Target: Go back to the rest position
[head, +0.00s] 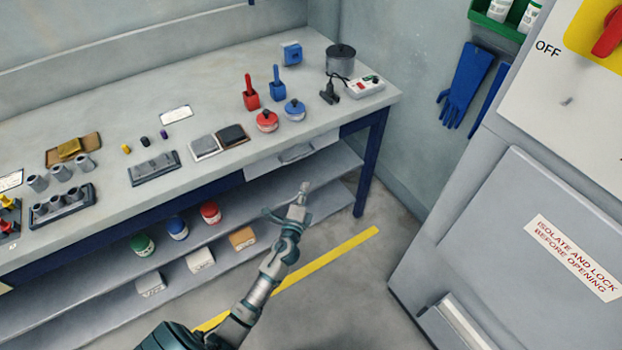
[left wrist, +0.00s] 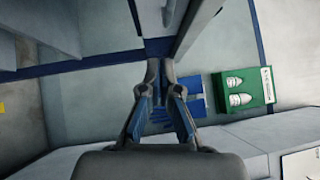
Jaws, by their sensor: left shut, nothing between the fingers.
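My left gripper (head: 302,190) is raised in front of the workbench, over the floor gap between the bench and the grey cabinet. It is shut and holds nothing. In the left wrist view its two fingers (left wrist: 160,68) point away from the camera, with the wall and blue gloves behind them. My left arm comes in from the bottom of the head view. My right gripper is in neither view.
The workbench (head: 225,90) carries racks, plates, red and blue tools and a dark pot (head: 341,58). Jars and boxes stand on the lower shelf (head: 110,310). The grey cabinet (head: 530,240) stands at right. A yellow line (head: 340,256) crosses the clear floor.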

